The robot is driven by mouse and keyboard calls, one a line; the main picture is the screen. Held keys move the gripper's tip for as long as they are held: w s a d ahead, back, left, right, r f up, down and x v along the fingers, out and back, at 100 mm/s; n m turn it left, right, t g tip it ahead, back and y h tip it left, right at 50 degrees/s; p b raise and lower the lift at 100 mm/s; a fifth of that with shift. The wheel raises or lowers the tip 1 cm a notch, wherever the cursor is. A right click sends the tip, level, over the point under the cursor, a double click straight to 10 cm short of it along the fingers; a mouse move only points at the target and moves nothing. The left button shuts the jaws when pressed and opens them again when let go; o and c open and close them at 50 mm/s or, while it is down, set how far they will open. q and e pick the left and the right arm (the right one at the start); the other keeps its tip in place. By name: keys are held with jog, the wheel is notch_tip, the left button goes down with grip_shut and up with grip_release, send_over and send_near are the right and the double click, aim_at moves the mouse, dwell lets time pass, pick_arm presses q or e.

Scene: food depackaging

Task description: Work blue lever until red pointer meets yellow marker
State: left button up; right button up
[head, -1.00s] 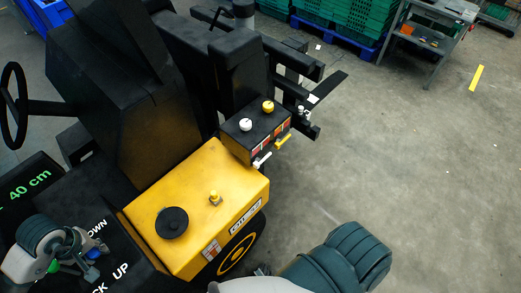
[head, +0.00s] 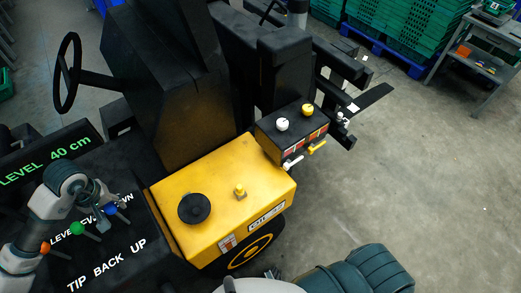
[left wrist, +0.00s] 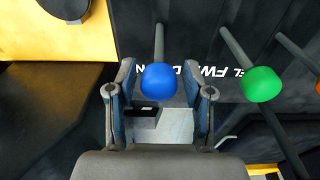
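The blue lever (head: 109,209) is the rightmost of three levers on the black panel at the left. Its round blue knob (left wrist: 159,82) shows large in the left wrist view. My left gripper (head: 106,200) is at the blue lever. In the left wrist view its two fingers (left wrist: 159,68) stand apart on either side of the knob, with a small gap at each side. My right arm shows at the bottom, but its gripper does not show. I cannot make out the red pointer or the yellow marker.
The green lever (head: 78,228) and orange lever (head: 45,247) stand left of the blue one. A panel reads "LEVEL 40 cm" (head: 45,162). The yellow housing (head: 228,185) carries a black cap (head: 194,208). A steering wheel (head: 68,73) is behind. Open floor lies right.

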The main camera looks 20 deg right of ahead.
dwell(0.3)
pick_arm(q)
jog(key=shift+s+d+r+p, duration=0.15)
jog(key=shift+r+p, duration=0.6)
jog(key=shift+r, duration=0.6)
jog(key=shift+s+a+r+p, duration=0.15)
jog(key=shift+r+p, duration=0.55)
jog(key=shift+r, duration=0.6)
jog(key=shift+s+d+r+p, duration=0.15)
jog(key=shift+r+p, duration=0.6)
jog(key=shift+r, duration=0.6)
jog(key=shift+r, duration=0.1)
notch_tip(320, 180, up, 12)
jog(key=s, duration=0.1)
jog(key=shift+f, duration=0.25)
